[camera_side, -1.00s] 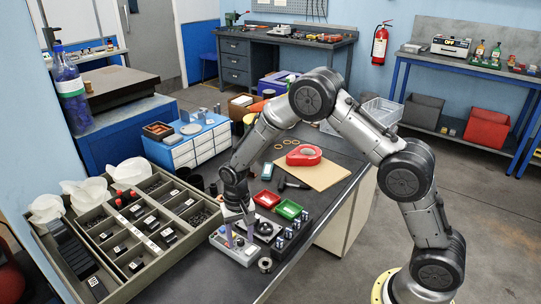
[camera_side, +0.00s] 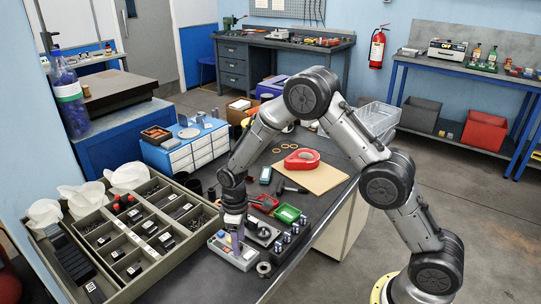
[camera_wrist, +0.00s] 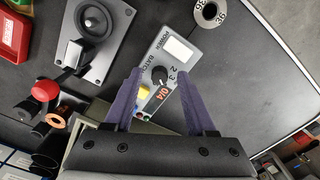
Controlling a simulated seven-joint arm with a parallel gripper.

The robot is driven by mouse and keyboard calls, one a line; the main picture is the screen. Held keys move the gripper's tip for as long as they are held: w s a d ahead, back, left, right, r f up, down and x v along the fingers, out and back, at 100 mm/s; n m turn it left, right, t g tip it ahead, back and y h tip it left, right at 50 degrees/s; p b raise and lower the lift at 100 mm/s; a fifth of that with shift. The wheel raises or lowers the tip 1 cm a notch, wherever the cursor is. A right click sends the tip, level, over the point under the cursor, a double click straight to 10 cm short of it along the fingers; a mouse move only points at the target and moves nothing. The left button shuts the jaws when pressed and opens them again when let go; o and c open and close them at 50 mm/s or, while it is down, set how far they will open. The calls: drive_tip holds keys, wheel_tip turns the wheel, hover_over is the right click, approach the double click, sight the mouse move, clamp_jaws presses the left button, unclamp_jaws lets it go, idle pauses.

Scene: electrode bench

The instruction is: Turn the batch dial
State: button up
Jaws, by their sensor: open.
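The batch dial (camera_wrist: 160,75) is a black knob on a grey control box (camera_wrist: 172,47) marked BATCH, with numbers around the knob. In the wrist view it lies between the purple fingertips of my gripper (camera_wrist: 159,73), which is open with a finger on each side. I cannot tell whether either finger touches the knob. In the side view my gripper (camera_side: 235,241) points down over the grey box (camera_side: 243,262) at the bench's front edge, and the fingers hide the dial.
A dark plate with a round black part (camera_wrist: 95,20) is beside the box. A red-knobbed part (camera_wrist: 45,90) is left of my fingers. A numbered ring (camera_wrist: 208,12) lies near the box. The compartment tray (camera_side: 110,245) stands at left. Red and green trays (camera_side: 288,214) are behind.

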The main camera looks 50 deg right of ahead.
sight(242, 244)
wheel_tip(242, 244, up, 19)
drive_tip(key=t, duration=0.1)
drive_tip(key=s+d+r+m+t, duration=0.1)
drive_tip(key=s+d+r+t, duration=0.1)
drive_tip(key=s+r, duration=0.7)
drive_tip(key=shift+d+r+t, duration=0.2)
drive_tip(key=shift+r+t, duration=0.2)
drive_tip(key=shift+r, duration=0.15)
drive_tip(key=s+f+m+t, duration=0.1)
drive_tip(key=s+m, duration=0.1)
drive_tip(key=s, duration=0.7)
drive_tip(key=s+d+f+m, duration=0.1)
drive_tip(key=s+f+m, duration=0.1)
drive_tip(key=s, duration=0.8)
drive_tip(key=shift+s+d+m+t, duration=0.2)
drive_tip(key=shift+m+t, duration=0.1)
drive_tip(key=shift+t, duration=0.1)
